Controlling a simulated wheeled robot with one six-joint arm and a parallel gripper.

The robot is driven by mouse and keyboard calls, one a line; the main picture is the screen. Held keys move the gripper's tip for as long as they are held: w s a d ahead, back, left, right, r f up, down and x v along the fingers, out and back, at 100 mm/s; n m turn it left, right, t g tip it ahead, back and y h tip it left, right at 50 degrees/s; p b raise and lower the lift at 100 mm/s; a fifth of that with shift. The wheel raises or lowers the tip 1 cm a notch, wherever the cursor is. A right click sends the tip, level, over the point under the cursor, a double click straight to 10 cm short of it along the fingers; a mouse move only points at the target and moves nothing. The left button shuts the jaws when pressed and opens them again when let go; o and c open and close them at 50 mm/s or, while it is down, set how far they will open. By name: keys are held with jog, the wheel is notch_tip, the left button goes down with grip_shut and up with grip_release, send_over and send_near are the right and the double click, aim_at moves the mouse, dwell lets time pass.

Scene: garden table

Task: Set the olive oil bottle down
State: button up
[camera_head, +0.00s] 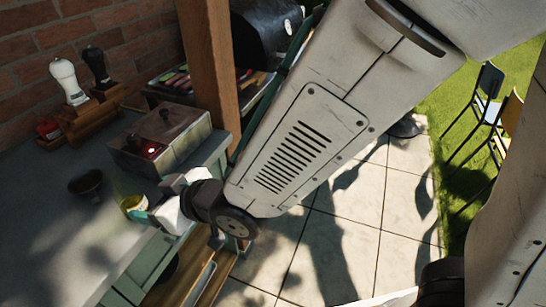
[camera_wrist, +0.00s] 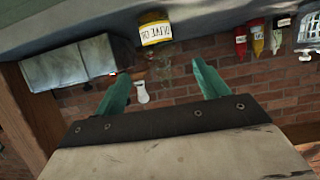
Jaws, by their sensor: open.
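The olive oil bottle (camera_wrist: 156,33) shows upside down in the wrist view, with a yellow label and a clear upper part. Its base appears to rest on the grey counter (camera_wrist: 190,18). In the head view only a small yellow part of the bottle (camera_head: 131,203) shows, near the counter's front edge. My gripper (camera_wrist: 161,74) has its two green fingers spread wide, and the bottle lies beyond the fingertips, touching neither. In the head view my gripper (camera_head: 143,216) is right beside the bottle, partly hidden by its own wrist.
A metal box (camera_head: 160,140) stands behind on the counter (camera_head: 55,225), and a dark bowl (camera_head: 87,183) is to the left. A white mill (camera_head: 68,80) and a black mill (camera_head: 97,65) stand by the brick wall. Several sauce bottles (camera_wrist: 258,40) show in the wrist view.

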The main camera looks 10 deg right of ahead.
jog(key=w+d+r+m+h, duration=0.2)
jog(key=d+h, duration=0.1)
jog(key=d, duration=0.4)
jog(key=w+d+r+m+h, duration=0.1)
jog(key=w+d+m+h, duration=0.1)
jog(key=d, duration=0.6)
jog(key=w+d+r+m+h, duration=0.1)
jog(key=w+d+r+h, duration=0.15)
jog(key=d, duration=0.45)
jog(key=s+d+r+m+g+h, duration=0.2)
jog(key=s+d+m+g, duration=0.1)
jog(key=s+d, duration=0.6)
jog(key=s+d+r+m+g+h, duration=0.2)
jog(key=s+d+m+g, duration=0.1)
jog(key=s+d, duration=0.6)
jog(key=shift+d+r+m, duration=0.15)
jog(key=shift+d+m, duration=0.15)
jog(key=shift+d, duration=0.4)
